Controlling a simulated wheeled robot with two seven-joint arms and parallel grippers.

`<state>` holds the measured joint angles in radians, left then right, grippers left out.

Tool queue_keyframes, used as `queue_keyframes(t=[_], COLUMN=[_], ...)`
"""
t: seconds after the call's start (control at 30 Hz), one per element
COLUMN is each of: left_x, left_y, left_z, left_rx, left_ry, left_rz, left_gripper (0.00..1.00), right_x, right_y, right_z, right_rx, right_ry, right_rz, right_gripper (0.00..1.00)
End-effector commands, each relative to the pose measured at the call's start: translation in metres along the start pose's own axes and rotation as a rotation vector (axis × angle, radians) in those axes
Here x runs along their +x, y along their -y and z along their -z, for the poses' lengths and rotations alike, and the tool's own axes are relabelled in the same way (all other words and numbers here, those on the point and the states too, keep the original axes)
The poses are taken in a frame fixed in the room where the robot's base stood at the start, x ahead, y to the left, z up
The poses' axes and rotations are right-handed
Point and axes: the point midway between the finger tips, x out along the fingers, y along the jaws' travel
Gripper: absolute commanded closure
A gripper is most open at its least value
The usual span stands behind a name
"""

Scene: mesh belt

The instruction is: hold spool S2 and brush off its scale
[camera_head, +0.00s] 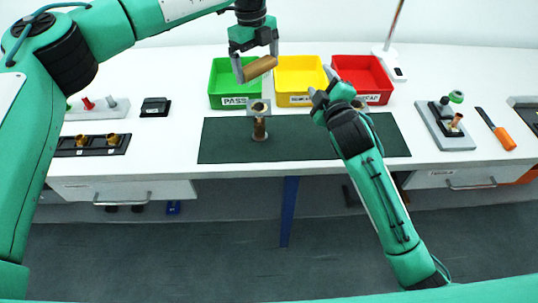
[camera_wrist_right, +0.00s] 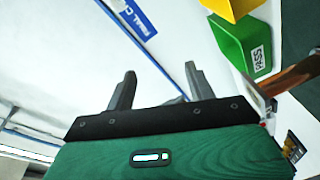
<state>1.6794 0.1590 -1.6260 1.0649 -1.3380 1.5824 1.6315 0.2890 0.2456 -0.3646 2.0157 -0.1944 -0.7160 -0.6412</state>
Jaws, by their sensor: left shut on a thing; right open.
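My left gripper (camera_head: 256,62) is shut on a tan-brown bar (camera_head: 261,68), held above the table in front of the green bin. I cannot tell whether this bar is spool S2 or a brush. A brown bar (camera_wrist_right: 296,76) also shows at the right edge of the right wrist view. A brass-brown upright piece (camera_head: 259,129) with a grey square top stands on the dark mat (camera_head: 222,145). My right gripper (camera_head: 333,88) is above the mat's back edge, by the yellow and red bins. It is open and empty in the right wrist view (camera_wrist_right: 161,84). No scale can be made out.
Green (camera_head: 222,92), yellow (camera_head: 298,76) and red (camera_head: 360,73) bins line the back. A black tray with brass pieces (camera_head: 93,145) is at left. A grey fixture (camera_head: 447,130) and an orange-handled tool (camera_head: 503,136) are at right.

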Motion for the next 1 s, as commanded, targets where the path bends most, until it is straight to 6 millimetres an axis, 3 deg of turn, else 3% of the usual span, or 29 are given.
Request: queue_keyframes(t=[0.03,0.27,0.6,0.8,1.0], left_x=[0.0,0.0,0.0,0.0,0.0], left_y=[0.0,0.0,0.0,0.0,0.0], left_z=[0.0,0.0,0.0,0.0,0.0], left_rx=[0.0,0.0,0.0,0.0,0.0], left_ry=[0.0,0.0,0.0,0.0,0.0], left_rz=[0.0,0.0,0.0,0.0,0.0], left_gripper=[0.24,0.24,0.24,0.24,0.24], right_x=[-0.001,-0.009,-0.037,-0.054,-0.061], right_y=[0.016,0.078,0.168,0.205,0.22], right_z=[0.0,0.003,0.029,0.047,0.056], right_rx=[-0.109,-0.665,-1.494,-1.853,-2.01], right_ry=[0.011,0.043,0.019,-0.011,-0.027], right_rz=[0.003,0.003,-0.004,-0.028,-0.047], right_gripper=[0.45,0.45,0.45,0.45,0.45])
